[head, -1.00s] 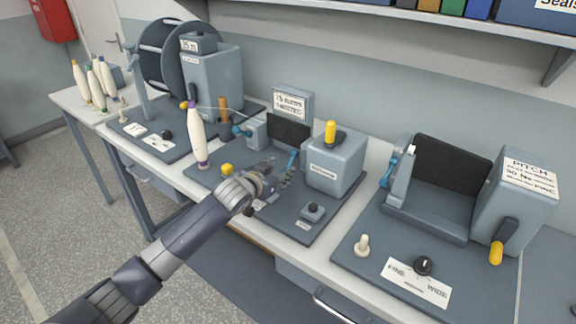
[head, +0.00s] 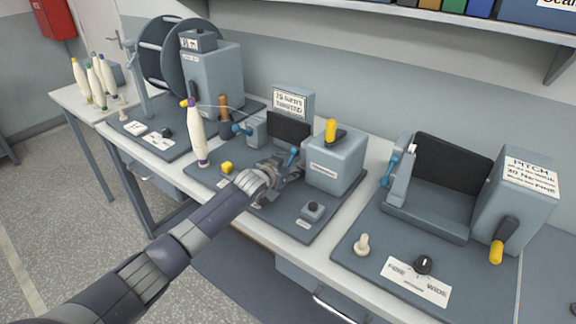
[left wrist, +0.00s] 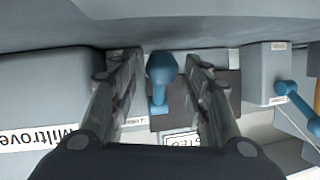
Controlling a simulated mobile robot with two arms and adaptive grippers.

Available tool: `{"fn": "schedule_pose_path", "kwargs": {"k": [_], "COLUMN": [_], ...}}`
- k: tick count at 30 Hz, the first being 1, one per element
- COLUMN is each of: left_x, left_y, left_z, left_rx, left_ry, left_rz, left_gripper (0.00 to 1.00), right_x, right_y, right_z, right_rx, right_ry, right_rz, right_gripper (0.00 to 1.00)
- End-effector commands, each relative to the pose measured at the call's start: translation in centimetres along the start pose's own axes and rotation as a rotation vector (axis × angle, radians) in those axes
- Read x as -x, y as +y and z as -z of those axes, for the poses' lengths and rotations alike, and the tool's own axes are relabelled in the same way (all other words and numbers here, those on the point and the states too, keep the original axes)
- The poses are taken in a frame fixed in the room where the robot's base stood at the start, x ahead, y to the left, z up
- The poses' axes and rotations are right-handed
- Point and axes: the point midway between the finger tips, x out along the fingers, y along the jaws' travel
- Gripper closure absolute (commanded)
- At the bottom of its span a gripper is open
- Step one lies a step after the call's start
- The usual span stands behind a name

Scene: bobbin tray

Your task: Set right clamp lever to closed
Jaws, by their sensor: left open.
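The right clamp lever (head: 293,157) is a blue handle with a round knob on the middle machine, left of its grey box. In the left wrist view the blue lever (left wrist: 160,72) stands between the two fingers, with gaps on both sides. My left gripper (head: 280,168) is open around the lever and partly hides its lower part in the head view. The other blue clamp lever (head: 242,130) is farther left, and also shows in the left wrist view (left wrist: 298,103). My right gripper is not in view.
The grey box (head: 336,160) with a yellow-handled lever (head: 330,131) stands just right of my gripper. A white bobbin (head: 197,136) stands upright to the left, near a yellow knob (head: 226,167). A dark panel (head: 288,130) is behind the lever.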

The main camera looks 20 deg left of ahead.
Motion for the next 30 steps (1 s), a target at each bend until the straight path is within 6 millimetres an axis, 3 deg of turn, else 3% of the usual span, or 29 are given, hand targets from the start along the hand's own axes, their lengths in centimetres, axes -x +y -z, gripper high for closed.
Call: {"fn": "schedule_pose_path", "kwargs": {"k": [1, 6, 20, 30], "left_x": [0.0, 0.0, 0.1, 0.9], "left_y": [0.0, 0.0, -0.1, -0.3], "left_z": [0.0, -0.1, 0.1, 1.2], "left_rx": [0.0, 0.0, -0.002, -0.029], "left_ry": [0.0, -0.001, -0.013, -0.169], "left_rz": [0.0, 0.0, 0.0, -0.014], "left_gripper": [0.66, 1.0, 1.0, 1.0], "right_x": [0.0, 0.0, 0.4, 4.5], "right_y": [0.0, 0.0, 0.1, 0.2], "right_z": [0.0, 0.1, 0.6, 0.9], "right_rx": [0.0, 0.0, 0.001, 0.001], "right_ry": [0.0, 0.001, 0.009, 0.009], "right_rz": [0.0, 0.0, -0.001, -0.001], "right_gripper": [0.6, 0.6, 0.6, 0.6]}}
